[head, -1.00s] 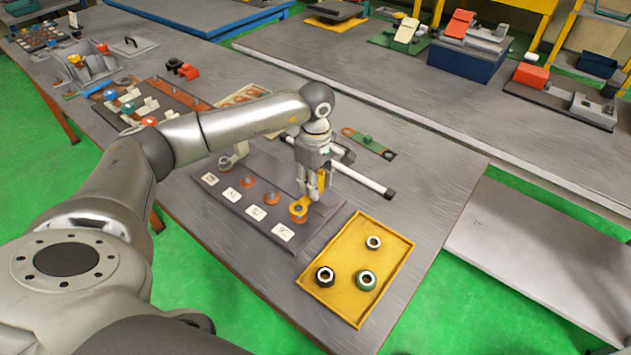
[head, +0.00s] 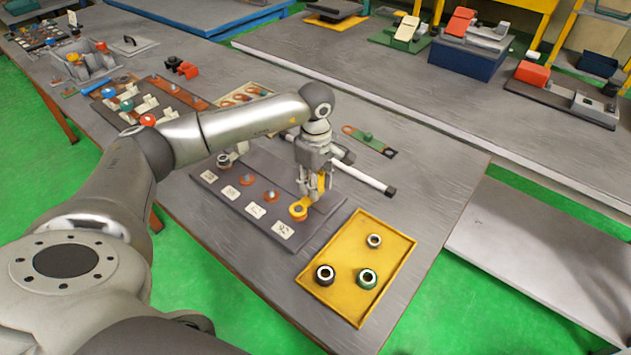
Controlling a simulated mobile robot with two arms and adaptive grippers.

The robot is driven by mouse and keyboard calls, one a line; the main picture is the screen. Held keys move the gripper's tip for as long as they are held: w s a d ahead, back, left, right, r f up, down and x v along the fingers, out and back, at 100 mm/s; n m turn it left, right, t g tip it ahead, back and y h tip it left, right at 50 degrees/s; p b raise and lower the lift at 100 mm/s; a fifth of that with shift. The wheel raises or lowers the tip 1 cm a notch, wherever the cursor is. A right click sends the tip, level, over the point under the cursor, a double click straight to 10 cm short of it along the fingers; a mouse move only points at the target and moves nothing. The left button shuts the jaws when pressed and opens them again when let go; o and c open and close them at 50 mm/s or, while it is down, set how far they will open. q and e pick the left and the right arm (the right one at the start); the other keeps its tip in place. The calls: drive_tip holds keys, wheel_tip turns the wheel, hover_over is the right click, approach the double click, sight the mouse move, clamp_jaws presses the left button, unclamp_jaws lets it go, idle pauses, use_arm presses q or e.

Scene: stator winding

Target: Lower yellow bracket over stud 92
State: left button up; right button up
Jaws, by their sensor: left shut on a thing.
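The yellow bracket (head: 298,211) is at the right end of the grey stud board (head: 233,216), its ring around or just over the last stud position, beside the rightmost number card (head: 283,230). The card's digits are too small to read surely. My left gripper (head: 319,195) points down from above and is shut on the bracket's far end. My right gripper is not in view.
A yellow tray (head: 343,286) with three ring-shaped nuts lies right of the board. A white rod with a black end (head: 372,184) and a green bar (head: 369,141) lie behind my gripper.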

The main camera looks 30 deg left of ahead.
use_arm(q)
drive_tip(key=shift+f+b, duration=0.6)
drive_tip(key=shift+b, duration=0.1)
idle(1.1)
drive_tip(key=o, duration=1.1)
drive_tip(key=shift+r+p, duration=2)
drive_tip(key=shift+r, duration=1.6)
drive_tip(key=shift+f, duration=0.1)
